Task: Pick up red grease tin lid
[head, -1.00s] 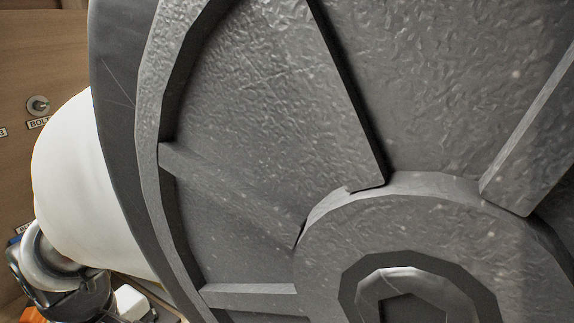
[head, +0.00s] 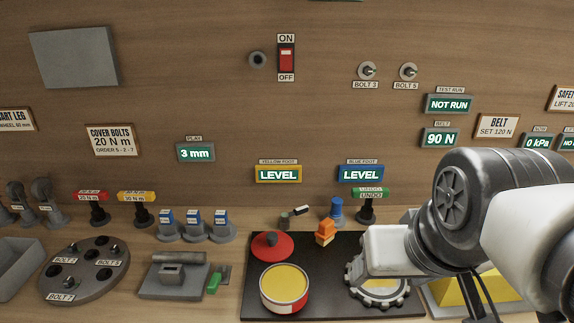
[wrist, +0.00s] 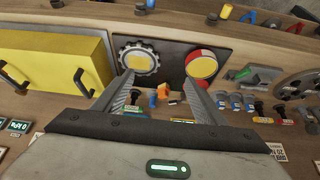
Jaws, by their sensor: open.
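The red grease tin lid (head: 272,247), a round disc with a dark knob, lies on the black mat (head: 335,251), behind the open grease tin (head: 284,288). The tin has yellow grease and a red and white side, and it also shows in the wrist view (wrist: 202,66). The lid is hard to make out in the wrist view, around the right finger. My gripper (wrist: 160,78) is open and empty, with both fingers apart above the bench. In the head view my arm covers the right side, and the fingertips are not clear.
An orange block (head: 325,232) and a blue-topped piece (head: 337,209) stand right of the lid. A toothed wheel (head: 383,292) lies under my arm. A yellow block (head: 490,289) is at the right. A round bolt plate (head: 84,270) stands left.

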